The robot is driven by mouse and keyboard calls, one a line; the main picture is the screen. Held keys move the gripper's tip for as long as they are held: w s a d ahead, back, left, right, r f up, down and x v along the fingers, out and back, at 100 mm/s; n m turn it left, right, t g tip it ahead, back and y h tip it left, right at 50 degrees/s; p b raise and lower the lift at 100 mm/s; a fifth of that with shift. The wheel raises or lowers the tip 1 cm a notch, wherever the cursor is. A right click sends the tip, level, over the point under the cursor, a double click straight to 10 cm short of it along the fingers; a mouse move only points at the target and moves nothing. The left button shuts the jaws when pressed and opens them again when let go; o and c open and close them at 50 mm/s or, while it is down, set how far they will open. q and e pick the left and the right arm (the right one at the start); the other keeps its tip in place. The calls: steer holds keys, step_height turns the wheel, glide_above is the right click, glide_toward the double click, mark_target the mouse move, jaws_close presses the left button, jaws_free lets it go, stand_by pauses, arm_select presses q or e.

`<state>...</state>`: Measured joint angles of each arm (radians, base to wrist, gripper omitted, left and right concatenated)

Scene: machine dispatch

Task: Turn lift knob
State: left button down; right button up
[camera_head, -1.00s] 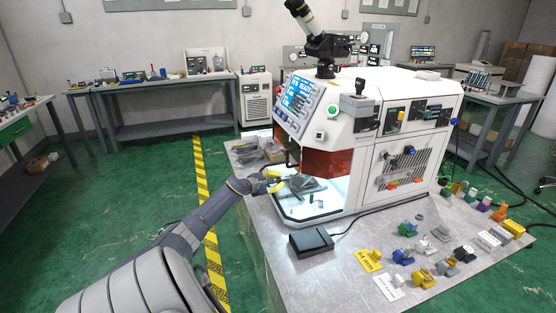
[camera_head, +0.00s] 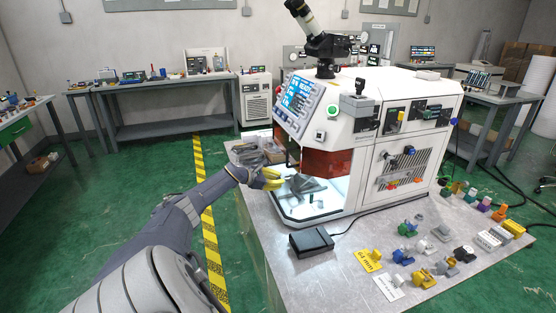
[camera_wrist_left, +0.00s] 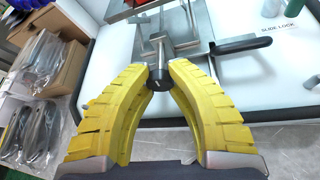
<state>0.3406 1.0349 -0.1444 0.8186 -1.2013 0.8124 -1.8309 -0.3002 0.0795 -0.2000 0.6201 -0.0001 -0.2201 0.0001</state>
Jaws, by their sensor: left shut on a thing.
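A small black knob (camera_wrist_left: 158,79) on a metal shaft stands between the yellow fingertips of my left gripper (camera_wrist_left: 160,73) in the left wrist view. The gripper is shut on it. The shaft runs up to a grey metal fixture (camera_wrist_left: 192,42) with a side bar ending in a dark grip. In the head view my left gripper (camera_head: 272,179) is at the left opening of the white machine (camera_head: 352,135). The knob is too small and covered to make out there. My right gripper is not in view.
Clear bags of parts (camera_wrist_left: 40,95) and a brown box (camera_wrist_left: 62,62) lie left of the gripper. A black pedal (camera_head: 311,241) sits on the metal table in front of the machine. Several coloured parts (camera_head: 423,277) lie at the table's right.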

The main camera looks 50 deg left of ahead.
arm_select(q)
steer(key=shift+f+n+g+h, duration=0.15)
steer(key=shift+n+g+h, duration=0.15)
steer(key=shift+n+h, duration=0.1)
stand_by(0.3)
steer(key=c, duration=1.4)
jaws_free()
steer(key=shift+o, duration=0.2)
steer(key=shift+s, duration=0.15)
steer(key=v, duration=1.1)
steer(key=shift+s+r, duration=0.25)
steer(key=shift+s, duration=0.05)
